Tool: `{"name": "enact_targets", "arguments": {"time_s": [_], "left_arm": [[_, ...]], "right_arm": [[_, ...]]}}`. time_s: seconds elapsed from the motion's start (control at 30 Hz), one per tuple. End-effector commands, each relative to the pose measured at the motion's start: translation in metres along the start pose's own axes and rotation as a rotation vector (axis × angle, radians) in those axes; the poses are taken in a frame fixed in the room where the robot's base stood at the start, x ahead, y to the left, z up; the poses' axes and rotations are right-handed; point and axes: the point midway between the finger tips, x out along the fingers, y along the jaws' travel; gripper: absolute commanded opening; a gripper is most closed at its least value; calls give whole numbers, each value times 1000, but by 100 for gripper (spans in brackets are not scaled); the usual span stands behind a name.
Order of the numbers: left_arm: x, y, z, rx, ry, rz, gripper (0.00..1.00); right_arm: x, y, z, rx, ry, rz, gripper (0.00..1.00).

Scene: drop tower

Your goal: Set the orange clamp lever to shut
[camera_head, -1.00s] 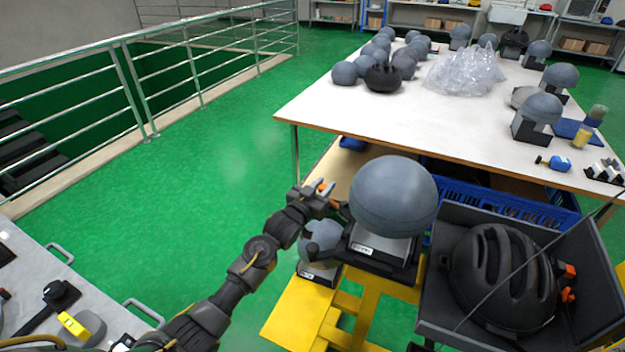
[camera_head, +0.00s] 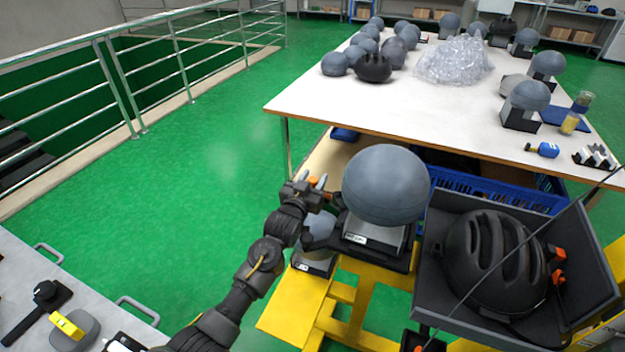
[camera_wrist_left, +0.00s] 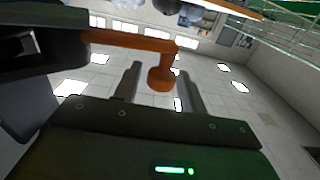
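The orange clamp lever (camera_wrist_left: 145,44) shows in the left wrist view as an arm running across from a dark block on the left, with a round knob at its end. The knob sits between the two fingers of my left gripper (camera_wrist_left: 159,72), with visible gaps on both sides. In the head view my left gripper (camera_head: 314,182) is beside the grey headform (camera_head: 386,185) on its dark base, and a bit of orange shows between its fingers. The fingers are open. The lever's full position is hidden in the head view. My right gripper is not in view.
A black helmet (camera_head: 492,262) lies in a dark open tray (camera_head: 436,228) to the right, with a thin cable crossing it. A yellow frame (camera_head: 290,302) stands below. The white table (camera_head: 350,110) behind holds several headforms. Green floor is free on the left.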

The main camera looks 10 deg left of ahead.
Motion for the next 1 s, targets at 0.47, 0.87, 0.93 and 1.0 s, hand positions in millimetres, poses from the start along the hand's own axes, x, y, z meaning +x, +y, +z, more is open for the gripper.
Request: {"name": "enact_targets", "arguments": {"time_s": [0.47, 0.87, 0.93, 1.0], "left_arm": [[0, 0, -15, 0, 4, 1, 46], [-48, 19, -92, -3, 5, 1, 46], [-64, 26, -97, -3, 3, 2, 46], [-79, 32, -105, -4, 3, 3, 46]], "right_arm": [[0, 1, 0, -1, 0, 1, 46], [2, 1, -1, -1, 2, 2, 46], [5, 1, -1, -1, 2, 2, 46], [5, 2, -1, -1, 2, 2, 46]]}}
